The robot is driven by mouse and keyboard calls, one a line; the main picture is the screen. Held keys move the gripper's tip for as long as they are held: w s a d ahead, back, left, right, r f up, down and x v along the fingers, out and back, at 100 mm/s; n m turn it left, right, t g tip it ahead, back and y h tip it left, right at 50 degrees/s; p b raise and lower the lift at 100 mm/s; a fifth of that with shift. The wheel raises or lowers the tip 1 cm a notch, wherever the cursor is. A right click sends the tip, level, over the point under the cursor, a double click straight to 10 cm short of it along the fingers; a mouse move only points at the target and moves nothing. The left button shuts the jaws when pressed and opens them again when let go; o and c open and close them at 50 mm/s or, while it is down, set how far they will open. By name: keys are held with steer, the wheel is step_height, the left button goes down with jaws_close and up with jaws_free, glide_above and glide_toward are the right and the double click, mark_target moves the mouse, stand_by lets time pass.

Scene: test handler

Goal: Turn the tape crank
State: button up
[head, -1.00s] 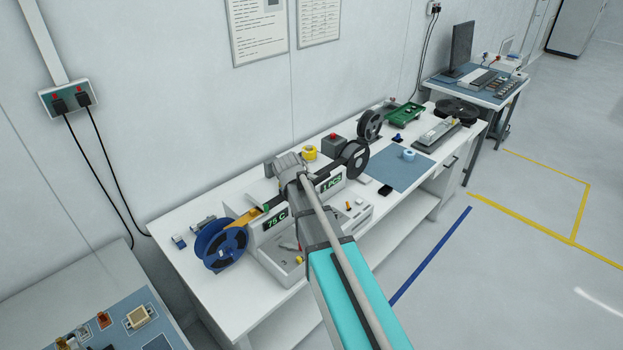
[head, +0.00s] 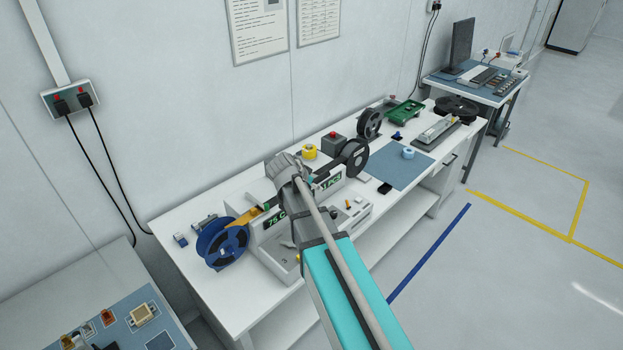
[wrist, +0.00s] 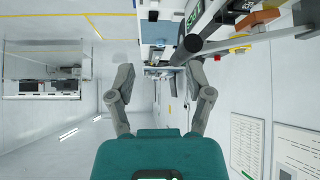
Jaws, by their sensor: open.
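The tape machine (head: 273,246) stands on the white bench, with a blue reel (head: 209,248) at its left end, orange tape above it and a black reel (head: 356,158) at its right end. In the head view my arm covers its middle, and I cannot make out the crank there. In the wrist view a dark round knob-like end (wrist: 182,52) on a grey bar (wrist: 250,39) shows close up; it may be the crank, but I cannot be sure. My gripper (wrist: 161,73) is open and empty, its right fingertip close to that dark end in the picture; contact is unclear.
A yellow tape roll (head: 310,152) and a red-topped box (head: 333,143) lie behind the machine. A blue mat (head: 398,171) with a light-blue roll is to the right. A second bench (head: 110,300) is at the lower left. Open floor lies at the right.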

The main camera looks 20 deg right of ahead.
steer(key=shift+r+m+t+h+p, duration=0.4)
steer(key=shift+r+m+t, duration=0.1)
steer(key=shift+r+m, duration=0.7)
steer(key=shift+f, duration=0.15)
steer(key=s+a+f+n+g+y+b, duration=0.1)
steer(key=a+f+n+g+y+b, duration=0.1)
steer(key=f+n, duration=0.4)
steer(key=s+a+f+n+g+y+b, duration=0.1)
steer(key=a+f+n+g+y+b, duration=0.1)
steer(key=n, duration=0.8)
steer(key=shift+a+f+n+g+y+b, duration=0.25)
steer(key=shift+f+g+y+b, duration=0.65)
steer(key=shift+f+y+b, duration=0.95)
steer(key=shift+d+f+p, duration=0.1)
steer(key=shift+f+p, duration=0.2)
steer(key=shift+p, duration=0.25)
steer(key=shift+f, duration=0.1)
step_height(320, 180, down, 14)
steer(key=b, duration=1.3)
steer(key=shift+r+b, duration=0.2)
steer(key=shift+b, duration=0.2)
